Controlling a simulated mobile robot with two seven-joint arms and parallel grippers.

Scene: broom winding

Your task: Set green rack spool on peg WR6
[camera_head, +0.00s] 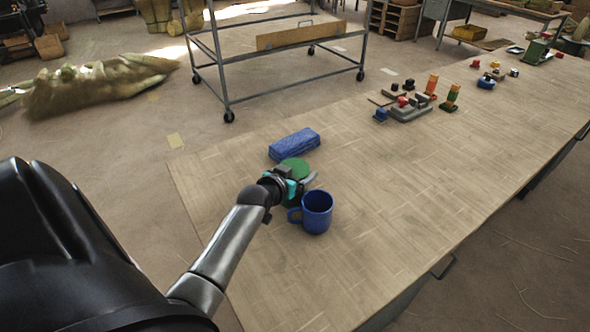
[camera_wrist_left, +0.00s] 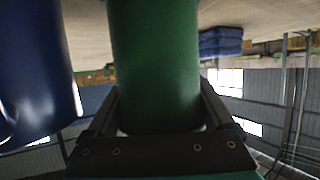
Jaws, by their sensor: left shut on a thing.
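A green spool (camera_head: 297,166) is at the near end of the wooden table, partly hidden by my left gripper (camera_head: 291,186). In the left wrist view the spool (camera_wrist_left: 157,65) stands as a plain green cylinder between the two fingers of my left gripper (camera_wrist_left: 158,118), which is shut on it. I cannot tell whether the spool touches the tabletop. I cannot make out a peg marked WR6 in either view. My right gripper is not in view.
A blue mug (camera_head: 317,212) stands close beside the left gripper, and also shows in the wrist view (camera_wrist_left: 35,70). A folded blue cloth (camera_head: 294,144) lies just behind the spool. A grey block with small parts (camera_head: 410,108) sits farther along the table (camera_head: 400,190), whose middle is clear.

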